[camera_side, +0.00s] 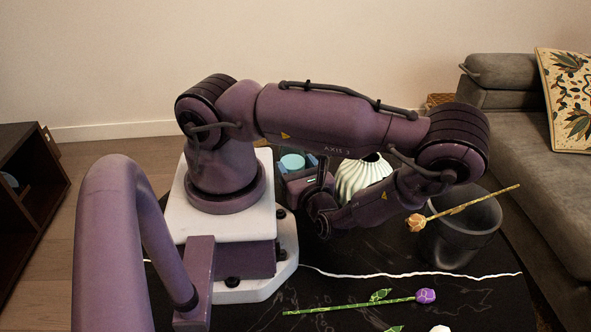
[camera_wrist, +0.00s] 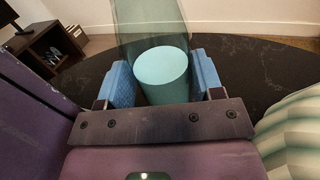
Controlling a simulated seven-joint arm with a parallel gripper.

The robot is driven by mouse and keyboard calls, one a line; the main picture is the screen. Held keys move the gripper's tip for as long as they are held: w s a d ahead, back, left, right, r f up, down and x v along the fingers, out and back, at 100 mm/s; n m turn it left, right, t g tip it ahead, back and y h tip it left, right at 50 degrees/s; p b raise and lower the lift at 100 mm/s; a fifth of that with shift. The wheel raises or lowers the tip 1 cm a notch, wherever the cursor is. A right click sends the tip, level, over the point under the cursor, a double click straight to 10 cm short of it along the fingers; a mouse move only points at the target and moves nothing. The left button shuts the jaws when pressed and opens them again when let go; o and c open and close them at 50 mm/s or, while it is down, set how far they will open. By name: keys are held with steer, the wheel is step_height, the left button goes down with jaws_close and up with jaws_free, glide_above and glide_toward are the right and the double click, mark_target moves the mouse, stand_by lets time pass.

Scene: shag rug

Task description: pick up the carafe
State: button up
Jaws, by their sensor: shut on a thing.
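The carafe shows in the wrist view as a pale teal, cylinder-like part (camera_wrist: 161,72) with see-through grey-green glass around and above it. In the side view its teal part (camera_side: 292,161) shows just behind my arm; most of the rest is hidden. My gripper (camera_wrist: 164,84) has its blue pads on the left and right of the carafe and is shut on it. In the side view my gripper (camera_side: 298,172) is partly covered by my own wrist. I cannot tell whether the carafe's base touches the dark table.
A white ribbed vase (camera_side: 362,174) stands close to the right of the gripper. Farther right is a dark pot (camera_side: 462,236) with a yellow rose (camera_side: 462,208) across its rim. A purple rose (camera_side: 425,296) lies on the dark table (camera_side: 350,275) in front. A sofa (camera_side: 530,135) stands beyond.

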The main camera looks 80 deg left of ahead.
mark_target(348, 173)
step_height(348, 173, up, 9)
steer(key=shift+f, duration=0.2)
steer(key=w+d+m+t, duration=0.1)
steer(key=w+d+m, duration=0.1)
steer(key=w+d, duration=0.1)
steer(key=w+d+f+m+t, duration=0.1)
steer(key=w+d+m+t, duration=0.1)
steer(key=d, duration=0.1)
steer(key=w+d+f+m+t+h, duration=0.1)
steer(key=w+d+m+t, duration=0.1)
steer(key=w+d, duration=0.1)
steer(key=shift+w+d+m, duration=0.35)
steer(key=shift+d+m, duration=0.05)
steer(key=shift+s+d+f+m+g+h, duration=0.3)
steer(key=shift+s+d+f+m+h, duration=0.05)
steer(key=shift+s+f+m+h, duration=0.4)
steer(key=shift+r, duration=0.1)
